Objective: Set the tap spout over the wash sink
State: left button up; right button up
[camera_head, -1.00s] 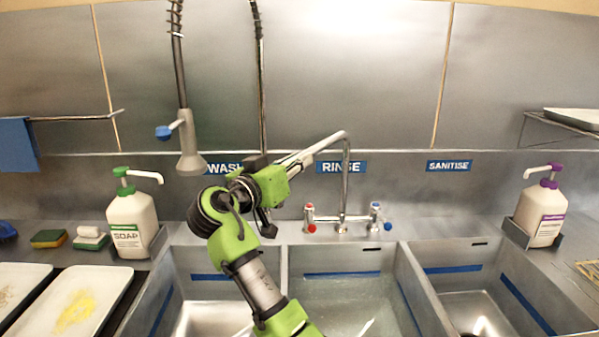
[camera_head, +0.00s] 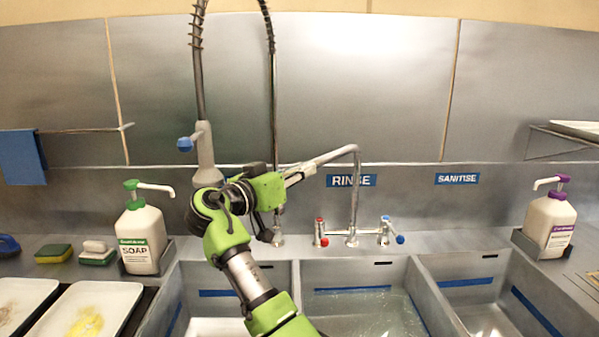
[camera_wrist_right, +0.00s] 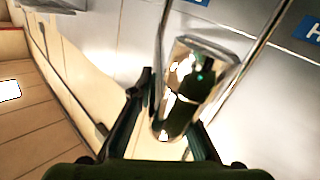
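The chrome tap spout (camera_head: 330,157) tops a riser behind the rinse sink and slants left and toward me. Its left end is by my right gripper (camera_head: 283,182), roughly above the divider between the wash and rinse sinks. The wash sink (camera_head: 240,277) is the left basin, partly covered by my green arm. In the right wrist view, the rounded chrome end of the spout (camera_wrist_right: 178,100) lies between the dark fingers of my right gripper (camera_wrist_right: 172,122). The spout partly hides the right finger, so I cannot tell whether they clamp it. My left gripper is not in view.
A spray hose nozzle (camera_head: 206,165) hangs behind and left of my right gripper. Red (camera_head: 320,232) and blue (camera_head: 386,231) tap handles flank the riser. A soap bottle (camera_head: 142,236) stands left, a purple-topped bottle (camera_head: 549,222) right. Rinse (camera_head: 330,300) and sanitise (camera_head: 470,285) sinks adjoin.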

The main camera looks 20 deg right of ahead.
jog(key=o, duration=0.4)
jog(key=shift+d+r, duration=0.15)
jog(key=shift+d, duration=0.15)
jog(key=shift+r, duration=0.3)
notch_tip(320, 180, up, 9)
jog(key=shift+r, duration=0.15)
